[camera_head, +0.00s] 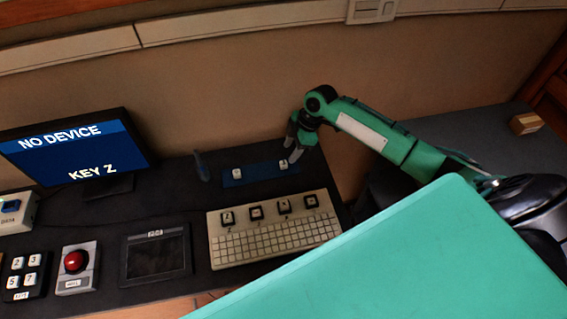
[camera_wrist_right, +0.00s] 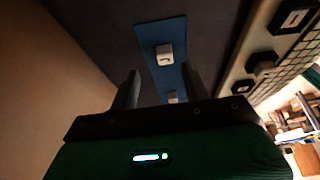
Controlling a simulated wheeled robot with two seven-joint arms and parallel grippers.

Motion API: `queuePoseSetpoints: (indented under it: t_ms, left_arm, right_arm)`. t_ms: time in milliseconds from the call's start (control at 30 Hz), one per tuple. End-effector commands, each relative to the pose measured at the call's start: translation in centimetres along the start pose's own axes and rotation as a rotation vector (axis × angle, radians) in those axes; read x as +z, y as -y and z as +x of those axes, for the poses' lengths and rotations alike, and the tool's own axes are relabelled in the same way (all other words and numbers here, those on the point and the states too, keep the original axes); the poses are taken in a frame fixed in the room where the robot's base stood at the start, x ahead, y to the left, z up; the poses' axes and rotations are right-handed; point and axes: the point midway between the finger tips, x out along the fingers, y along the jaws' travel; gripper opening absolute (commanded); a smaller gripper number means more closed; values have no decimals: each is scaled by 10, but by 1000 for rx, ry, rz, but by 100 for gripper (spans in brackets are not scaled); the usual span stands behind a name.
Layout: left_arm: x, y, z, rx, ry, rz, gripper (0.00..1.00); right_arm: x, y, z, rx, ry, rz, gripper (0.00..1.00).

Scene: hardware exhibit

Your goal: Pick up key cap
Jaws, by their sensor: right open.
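A blue strip (camera_head: 259,174) lies on the dark desk behind the keyboard, with two white key caps on it. The left key cap (camera_head: 237,174) sits clear of my gripper. The right key cap (camera_head: 283,164) is just beside the fingertips of my right gripper (camera_head: 293,148). In the right wrist view, one white cap (camera_wrist_right: 164,54) lies beyond the open fingers (camera_wrist_right: 159,88). Another cap (camera_wrist_right: 172,96) shows low between them, partly hidden by the gripper body. My right gripper is open and holds nothing. My left gripper is not in view.
A cream keyboard (camera_head: 272,238) with several large dark keys stands in front of the strip. A monitor (camera_head: 75,152) reads "NO DEVICE" and "KEY Z". A dark screwdriver-like tool (camera_head: 202,166) is left of the strip. A red button box (camera_head: 76,268) stands front left.

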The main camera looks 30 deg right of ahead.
Motion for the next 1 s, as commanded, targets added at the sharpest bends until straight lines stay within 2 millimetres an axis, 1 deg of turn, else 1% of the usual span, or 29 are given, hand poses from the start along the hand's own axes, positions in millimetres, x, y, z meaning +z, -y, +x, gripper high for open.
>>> queuePoseSetpoints:
  t_ms: [67, 200, 333, 433, 600, 633, 700, 767, 800, 867, 1000]
  left_arm:
    - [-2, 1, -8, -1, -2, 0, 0]
    - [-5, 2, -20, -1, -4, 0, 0]
    - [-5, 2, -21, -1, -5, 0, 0]
    - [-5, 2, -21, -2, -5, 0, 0]
    - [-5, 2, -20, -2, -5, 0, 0]
    - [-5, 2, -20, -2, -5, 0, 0]
    - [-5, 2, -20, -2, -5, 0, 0]
    - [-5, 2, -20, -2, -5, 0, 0]
    - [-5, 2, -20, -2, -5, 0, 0]
    - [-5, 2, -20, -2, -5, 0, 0]
    - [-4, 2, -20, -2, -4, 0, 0]
  right_arm:
    - [-2, 3, 7, -4, 0, 1, 47]
    - [-2, 9, 28, -5, -1, 1, 47]
    - [-1, 8, 45, -1, -1, 1, 47]
    - [0, 7, 49, 0, 1, 0, 47]
    - [0, 7, 50, 0, 1, -1, 47]
    - [0, 7, 50, 0, 1, 0, 45]
    - [0, 7, 50, 0, 1, 0, 32]
    - [0, 7, 50, 0, 1, 0, 20]
    - [0, 7, 50, 0, 1, 0, 12]
    - [0, 7, 50, 0, 1, 0, 0]
    - [0, 7, 50, 0, 1, 0, 0]
